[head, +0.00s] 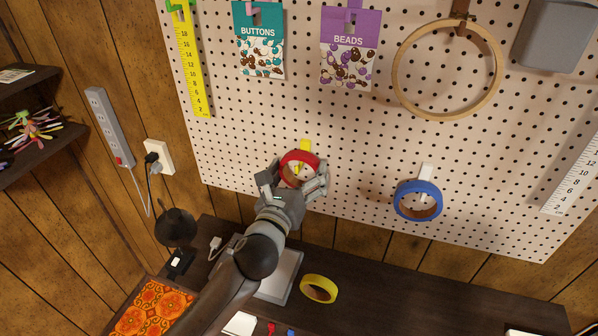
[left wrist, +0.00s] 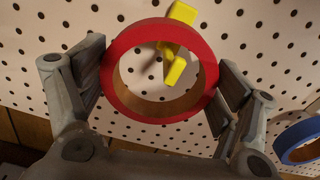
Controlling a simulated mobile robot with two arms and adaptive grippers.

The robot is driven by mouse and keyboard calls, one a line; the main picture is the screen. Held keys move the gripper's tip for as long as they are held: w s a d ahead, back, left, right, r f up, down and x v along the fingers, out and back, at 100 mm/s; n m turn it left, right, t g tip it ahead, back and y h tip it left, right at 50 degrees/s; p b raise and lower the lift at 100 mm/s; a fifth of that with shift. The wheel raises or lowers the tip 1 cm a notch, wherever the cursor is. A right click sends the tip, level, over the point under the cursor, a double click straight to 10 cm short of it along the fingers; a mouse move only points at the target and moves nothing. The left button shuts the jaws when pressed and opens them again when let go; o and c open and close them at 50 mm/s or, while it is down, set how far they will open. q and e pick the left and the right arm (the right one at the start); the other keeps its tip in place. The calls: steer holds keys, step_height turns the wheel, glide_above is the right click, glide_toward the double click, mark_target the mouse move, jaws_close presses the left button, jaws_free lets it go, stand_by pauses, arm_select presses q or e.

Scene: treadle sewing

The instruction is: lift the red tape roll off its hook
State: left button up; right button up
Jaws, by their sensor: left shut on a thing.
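The red tape roll (head: 301,156) is at the pegboard, on the yellow hook (head: 305,145). My left gripper (head: 298,178) is shut on the roll. In the left wrist view, the two fingers (left wrist: 158,82) press on the left and right sides of the red roll (left wrist: 118,54). The yellow hook (left wrist: 176,62) passes through the upper part of the ring there, and its tip points down inside the opening. I cannot tell whether the roll rests on the hook. My right gripper is not in view.
A blue tape roll (head: 418,214) hangs on a white hook (head: 426,172) to the right. A yellow tape roll (head: 319,289) lies on the dark table (head: 388,290) below. Button and bead packets, a wooden hoop (head: 401,57) and a yellow ruler (head: 190,62) hang above on the pegboard (head: 360,130).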

arm_select(q)
steer(key=shift+r, duration=0.35)
steer(key=shift+s+p, duration=0.1)
steer(key=shift+p, duration=0.2)
steer(key=shift+s+a, duration=0.1)
steer(key=shift+s, duration=0.1)
steer(key=p+v, duration=0.3)
steer(key=v, duration=0.6)
steer(key=shift+s, duration=0.2)
stand_by(0.7)
